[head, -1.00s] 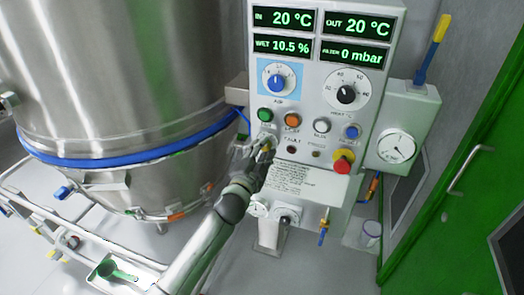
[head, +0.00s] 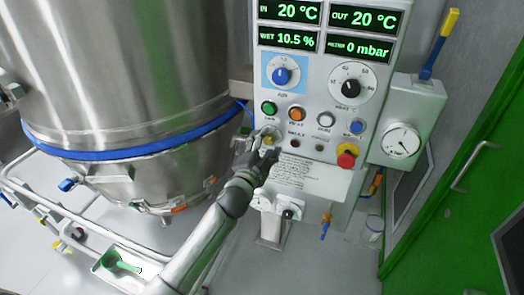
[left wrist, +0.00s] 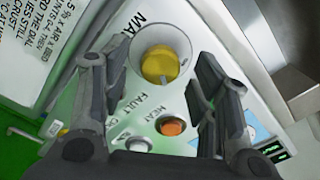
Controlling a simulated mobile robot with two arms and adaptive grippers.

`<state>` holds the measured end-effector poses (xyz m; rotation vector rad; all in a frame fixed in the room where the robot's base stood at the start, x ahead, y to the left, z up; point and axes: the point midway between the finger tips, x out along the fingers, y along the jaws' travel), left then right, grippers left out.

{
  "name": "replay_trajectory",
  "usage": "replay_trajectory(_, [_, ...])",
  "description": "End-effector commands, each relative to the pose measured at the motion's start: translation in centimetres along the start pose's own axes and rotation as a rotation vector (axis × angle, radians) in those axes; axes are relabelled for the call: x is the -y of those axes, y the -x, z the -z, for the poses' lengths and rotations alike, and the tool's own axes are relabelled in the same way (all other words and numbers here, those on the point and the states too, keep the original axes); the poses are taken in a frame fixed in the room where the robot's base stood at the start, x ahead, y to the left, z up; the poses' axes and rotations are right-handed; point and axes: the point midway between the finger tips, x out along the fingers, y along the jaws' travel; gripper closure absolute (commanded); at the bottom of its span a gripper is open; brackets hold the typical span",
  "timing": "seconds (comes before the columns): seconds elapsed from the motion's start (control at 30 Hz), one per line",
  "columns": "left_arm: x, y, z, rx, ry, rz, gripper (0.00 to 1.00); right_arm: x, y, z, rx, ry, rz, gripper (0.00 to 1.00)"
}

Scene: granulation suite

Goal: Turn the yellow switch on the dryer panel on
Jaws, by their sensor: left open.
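The yellow switch (left wrist: 160,65) is a round knob in a pale collar on the dryer panel (head: 338,122). A pale mark shows at the knob's lower edge in the left wrist view. In the head view the switch (head: 269,139) sits at the panel's lower left, below the green button. My left gripper (head: 258,147) is open in front of it. In the left wrist view the fingers (left wrist: 160,62) stand on either side of the knob, with gaps visible; I cannot tell the remaining depth. My right gripper is not in view.
Near the switch are a green button (head: 269,108), an orange button (head: 297,114) and a red emergency knob (head: 347,156). A blue dial (head: 282,76) and a black dial (head: 351,87) sit above. A large steel vessel (head: 120,80) stands to the left.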

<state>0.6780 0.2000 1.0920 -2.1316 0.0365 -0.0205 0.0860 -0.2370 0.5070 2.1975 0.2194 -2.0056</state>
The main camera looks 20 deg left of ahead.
Motion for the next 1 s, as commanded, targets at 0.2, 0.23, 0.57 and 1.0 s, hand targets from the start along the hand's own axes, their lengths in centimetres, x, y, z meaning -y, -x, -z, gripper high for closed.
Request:
replay_trajectory(0.2, [-0.1,2.7,-0.1,0.001,-0.001,-0.002,0.45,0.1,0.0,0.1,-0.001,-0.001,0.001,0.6])
replay_trajectory(0.23, [-0.1,3.3,-0.1,0.001,0.0,-0.002,0.45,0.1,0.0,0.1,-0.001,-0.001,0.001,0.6])
replay_trajectory(0.57, [-0.1,9.6,-0.1,0.002,0.0,-0.002,0.45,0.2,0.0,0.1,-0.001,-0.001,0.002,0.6])
replay_trajectory(1.0, [0.0,11.8,0.0,0.0,-0.001,0.0,0.45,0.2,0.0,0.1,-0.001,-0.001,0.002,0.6])
